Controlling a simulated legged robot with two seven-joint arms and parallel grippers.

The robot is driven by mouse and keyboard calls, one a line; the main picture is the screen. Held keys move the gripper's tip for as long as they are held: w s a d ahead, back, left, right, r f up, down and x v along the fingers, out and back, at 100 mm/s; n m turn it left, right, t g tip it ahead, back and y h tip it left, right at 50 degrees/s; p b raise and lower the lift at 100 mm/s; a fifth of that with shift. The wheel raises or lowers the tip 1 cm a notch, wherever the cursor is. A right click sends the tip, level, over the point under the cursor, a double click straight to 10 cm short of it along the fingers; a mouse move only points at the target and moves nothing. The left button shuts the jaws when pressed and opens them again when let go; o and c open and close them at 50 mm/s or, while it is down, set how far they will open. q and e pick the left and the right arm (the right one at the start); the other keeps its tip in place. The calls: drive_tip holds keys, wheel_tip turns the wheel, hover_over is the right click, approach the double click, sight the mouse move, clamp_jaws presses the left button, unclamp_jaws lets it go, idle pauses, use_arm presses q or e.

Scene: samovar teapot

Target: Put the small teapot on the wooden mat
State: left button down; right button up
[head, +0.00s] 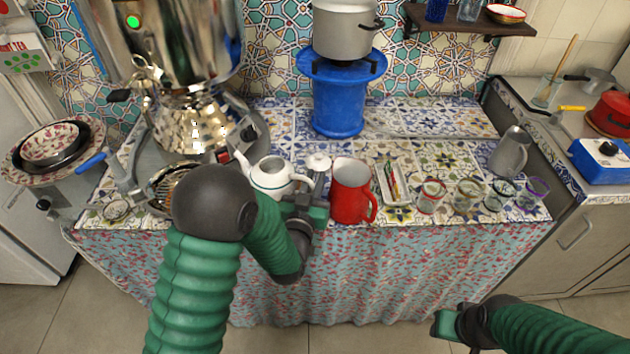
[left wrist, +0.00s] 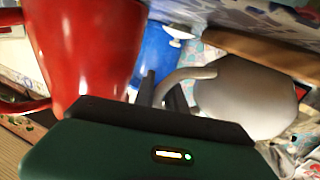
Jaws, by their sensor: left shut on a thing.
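I cannot make out the mat in the head view. My right gripper (head: 458,327) is low in front of the counter, its jaws unclear.
The red pitcher is close beside my left gripper. A large samovar (head: 190,120) stands behind the teapot. A white round lid (head: 318,162), a narrow tray (head: 397,190) and several glasses (head: 432,192) are nearby. A blue stand (head: 338,102) bears a pot. Tiles right of it are clear.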

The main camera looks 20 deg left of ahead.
use_arm(q)
drive_tip(key=c, duration=1.8)
unclamp_jaws()
drive_tip(key=shift+d+f, duration=0.1)
drive_tip(key=o, duration=0.4)
drive_tip(key=shift+o, duration=0.2)
